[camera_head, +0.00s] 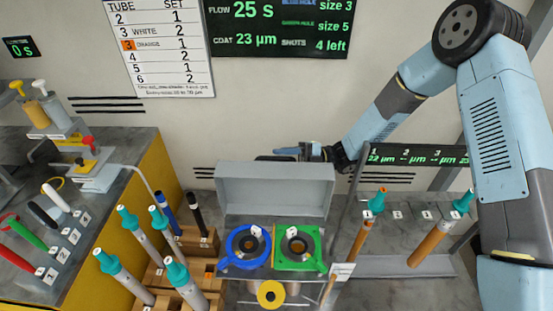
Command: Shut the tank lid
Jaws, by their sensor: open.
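The tank lid (276,192) is a grey, shallow box-shaped cover in the middle of the view. It stands raised behind the tank top (270,262), which has a blue ring (236,262) and a green ring (314,262) around two dark openings. My gripper (282,154) is at the end of the blue arm that comes in from the upper right. It is open and appears just above and behind the lid's top edge. Its fingers are small and partly hidden, and I cannot tell whether they touch the lid.
Several teal-topped rods (140,235) stand in wooden blocks left of the tank. More rods (362,228) lean on a rack at the right. A thin grey post (343,215) rises right of the lid. Coloured handles (28,233) line the left bench.

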